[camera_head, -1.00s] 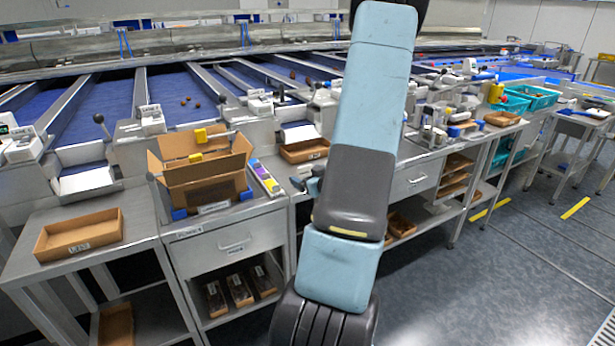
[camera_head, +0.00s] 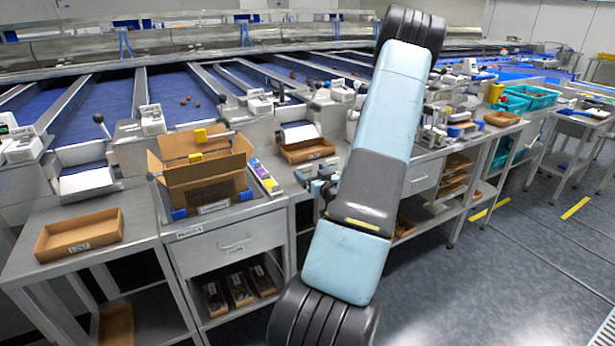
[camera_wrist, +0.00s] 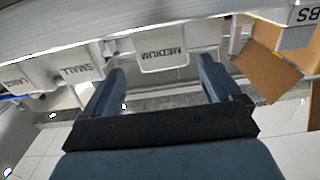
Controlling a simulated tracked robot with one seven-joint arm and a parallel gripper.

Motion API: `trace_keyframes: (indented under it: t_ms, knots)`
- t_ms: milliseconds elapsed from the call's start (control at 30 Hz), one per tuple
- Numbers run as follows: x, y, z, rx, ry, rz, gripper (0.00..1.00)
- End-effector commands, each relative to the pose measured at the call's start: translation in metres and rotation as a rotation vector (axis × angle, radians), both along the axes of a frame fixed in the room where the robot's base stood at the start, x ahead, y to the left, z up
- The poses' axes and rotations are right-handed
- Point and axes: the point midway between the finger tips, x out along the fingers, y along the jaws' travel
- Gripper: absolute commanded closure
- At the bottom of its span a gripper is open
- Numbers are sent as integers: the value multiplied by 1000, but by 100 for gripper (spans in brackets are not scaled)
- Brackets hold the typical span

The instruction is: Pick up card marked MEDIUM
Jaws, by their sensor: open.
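The card marked MEDIUM (camera_wrist: 162,48) is a white plate with dark lettering, upside down in the wrist view. It shows at the upper middle, ahead of the gap between the two blue-grey fingers. My gripper (camera_wrist: 160,68) is open, with nothing seen between its fingers. The fingertips lie on either side of the card's lower part in the picture; I cannot tell how far off it is. In the head view my gripper (camera_head: 318,187) is small, left of my arm, near the bench front. I cannot make out the MEDIUM card in the head view.
White cards marked SMALL (camera_wrist: 75,70) and LARGE (camera_wrist: 24,80) hang left of it in the wrist view. A brown cardboard piece (camera_wrist: 266,72) is at right. An open carton (camera_head: 203,190) and a shallow tray (camera_head: 78,236) stand on the benches.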

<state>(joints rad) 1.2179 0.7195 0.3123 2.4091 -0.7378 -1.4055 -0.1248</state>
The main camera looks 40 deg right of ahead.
Motion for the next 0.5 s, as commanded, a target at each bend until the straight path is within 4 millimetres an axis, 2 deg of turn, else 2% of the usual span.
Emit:
trace_keyframes:
  t_ms: [267, 500]
  knots:
    - [13, -3, 0, -1, -1, 0, 8]
    - [43, -7, 0, -1, -1, 0, 8]
